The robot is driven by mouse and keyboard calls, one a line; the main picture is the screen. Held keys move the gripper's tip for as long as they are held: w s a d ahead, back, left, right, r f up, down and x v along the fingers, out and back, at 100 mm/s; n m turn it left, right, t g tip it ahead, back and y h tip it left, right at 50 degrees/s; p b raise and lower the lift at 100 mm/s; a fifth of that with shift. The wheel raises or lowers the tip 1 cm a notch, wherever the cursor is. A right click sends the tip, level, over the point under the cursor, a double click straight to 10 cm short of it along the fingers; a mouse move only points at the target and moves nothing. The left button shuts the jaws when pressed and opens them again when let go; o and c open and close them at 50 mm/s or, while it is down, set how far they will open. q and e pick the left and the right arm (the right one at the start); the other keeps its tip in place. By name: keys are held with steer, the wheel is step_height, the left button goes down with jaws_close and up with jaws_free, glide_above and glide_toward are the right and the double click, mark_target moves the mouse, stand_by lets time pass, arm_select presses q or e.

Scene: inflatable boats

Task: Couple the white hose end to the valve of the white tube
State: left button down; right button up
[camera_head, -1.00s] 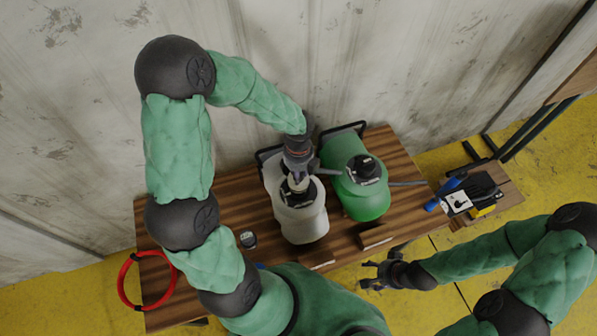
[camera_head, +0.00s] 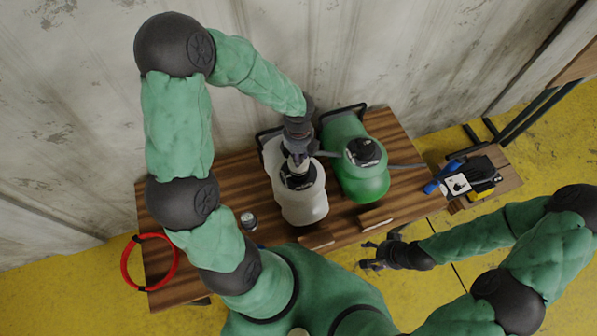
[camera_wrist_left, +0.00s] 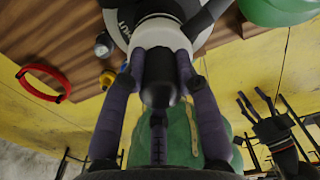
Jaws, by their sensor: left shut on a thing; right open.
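The white tube (camera_head: 300,204), a tank-like body with a black valve (camera_head: 298,176) on top, stands on the wooden table. My left gripper (camera_head: 299,158) is above the valve, shut on the white hose end. In the left wrist view a dark rounded piece (camera_wrist_left: 159,80) with a white band (camera_wrist_left: 160,36) sits between its fingers, over the white tube (camera_wrist_left: 118,28). I cannot tell whether the hose end touches the valve. My right gripper (camera_head: 371,256) is open and empty, in front of the table; it also shows in the left wrist view (camera_wrist_left: 262,108).
A green tube (camera_head: 362,183) with a black valve stands right of the white one. A small table (camera_head: 508,181) at right holds blue and black items. The wall is close behind.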

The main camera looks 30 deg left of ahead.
arm_select(q)
steer(key=shift+f, duration=0.1)
steer(key=shift+f+b, duration=0.8)
steer(key=shift+f, duration=0.35)
steer(key=shift+f, duration=0.15)
steer(key=shift+f, duration=0.3)
steer(key=shift+f+b, duration=0.75)
steer(key=shift+f, duration=0.05)
stand_by(0.7)
steer(key=shift+r+m+p, duration=0.2)
steer(key=shift+m+p, duration=0.5)
steer(key=shift+p, duration=0.25)
steer(key=shift+m+p, duration=1.1)
steer(key=shift+f, duration=0.15)
